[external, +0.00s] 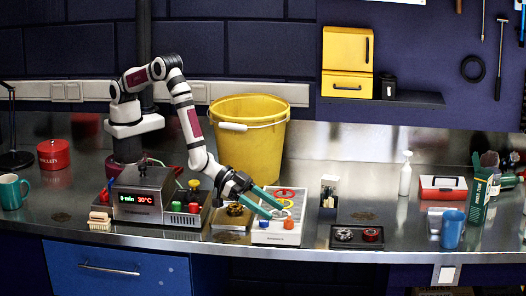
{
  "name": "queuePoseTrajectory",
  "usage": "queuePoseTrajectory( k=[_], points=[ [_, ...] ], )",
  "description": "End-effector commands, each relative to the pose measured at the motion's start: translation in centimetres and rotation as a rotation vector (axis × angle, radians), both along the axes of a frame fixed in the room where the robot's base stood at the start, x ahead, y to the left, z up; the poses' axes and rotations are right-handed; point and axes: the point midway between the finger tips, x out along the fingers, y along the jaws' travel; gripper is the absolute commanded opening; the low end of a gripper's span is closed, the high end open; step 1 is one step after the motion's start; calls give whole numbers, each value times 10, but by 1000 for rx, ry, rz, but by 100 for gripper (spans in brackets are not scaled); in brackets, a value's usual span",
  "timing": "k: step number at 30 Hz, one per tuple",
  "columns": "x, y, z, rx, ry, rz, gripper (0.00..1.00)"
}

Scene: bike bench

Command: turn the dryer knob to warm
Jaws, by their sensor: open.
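My gripper (277,212) has teal fingers. It is open and reaches down to the right over a white box (276,238). The box has coloured rings on its top, an orange-red knob (289,224) at its front right and a blue knob (263,223) at its front left. The fingertips appear just above these knobs; I cannot tell whether they touch. A grey unit (145,180) to the left has a lit display (136,200) reading 0 min 30°C. No knob is clearly labelled as the dryer's, and no warm mark is legible.
A black-topped tray (357,237) with round parts lies to the right of the white box. A yellow bucket (250,145) stands behind my arm. A blue cup (452,228) and a red-and-white box (442,187) stand farther right.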

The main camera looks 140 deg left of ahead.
Motion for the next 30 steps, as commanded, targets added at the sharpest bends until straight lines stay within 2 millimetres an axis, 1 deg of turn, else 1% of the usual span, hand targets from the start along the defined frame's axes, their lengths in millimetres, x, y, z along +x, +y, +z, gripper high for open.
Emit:
queuePoseTrajectory(
  k=[1,3,6,10,18,19,23,24,26,27,29,30],
  points=[
    [10,5,-5,1,-1,1,63],
    [22,10,-11,1,-1,1,63],
    [35,14,-16,0,-1,0,63],
    [42,17,-19,0,0,-1,63],
    [44,18,-20,0,1,-1,63],
    [44,18,-20,0,1,-1,62],
    [44,18,-19,0,0,-1,38],
    [44,18,-19,0,0,-1,31],
    [44,18,-19,0,0,-1,20],
    [44,18,-19,0,0,-1,13],
    [44,18,-19,0,0,-1,2],
    [44,18,-19,0,0,-1,0]
  ],
)
